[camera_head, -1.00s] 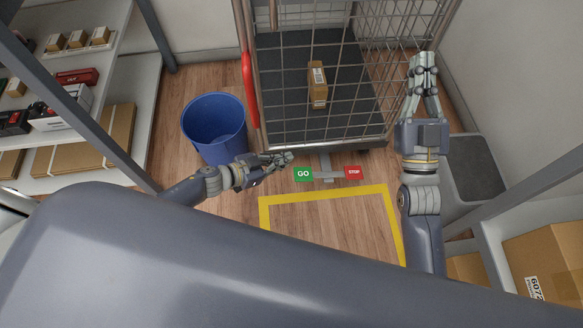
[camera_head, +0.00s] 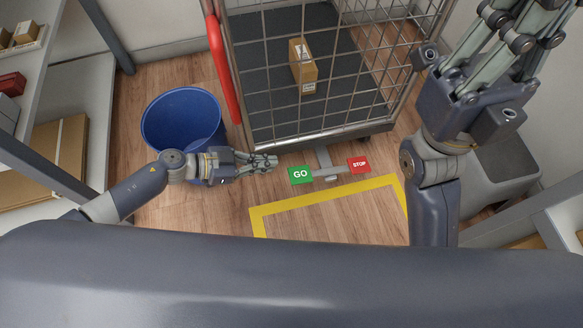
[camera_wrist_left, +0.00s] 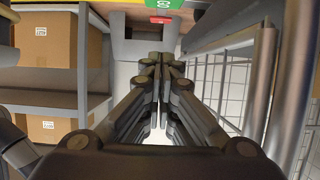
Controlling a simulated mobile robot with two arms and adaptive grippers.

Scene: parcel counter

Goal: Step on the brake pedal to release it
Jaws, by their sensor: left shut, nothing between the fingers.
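The brake pedal is a grey crossbar under the cage trolley's near edge, with a green GO plate (camera_head: 300,175) at its left end and a red STOP plate (camera_head: 359,165) at its right end. My left gripper (camera_head: 273,162) is shut and empty, just left of the GO plate; I cannot tell whether they touch. In the left wrist view its closed fingers (camera_wrist_left: 158,65) point up the picture toward the red plate (camera_wrist_left: 160,20) and the green plate (camera_wrist_left: 176,4). My right gripper (camera_head: 512,22) is raised, large at the upper right; its finger gap is unclear.
The wire cage trolley (camera_head: 330,140) holds a cardboard parcel (camera_head: 303,66) and has a red bar (camera_head: 222,68) on its left. A blue bin (camera_head: 182,122) stands close behind my left arm. Yellow floor tape (camera_head: 325,196) marks bare floor in front of the pedal. Shelves stand left.

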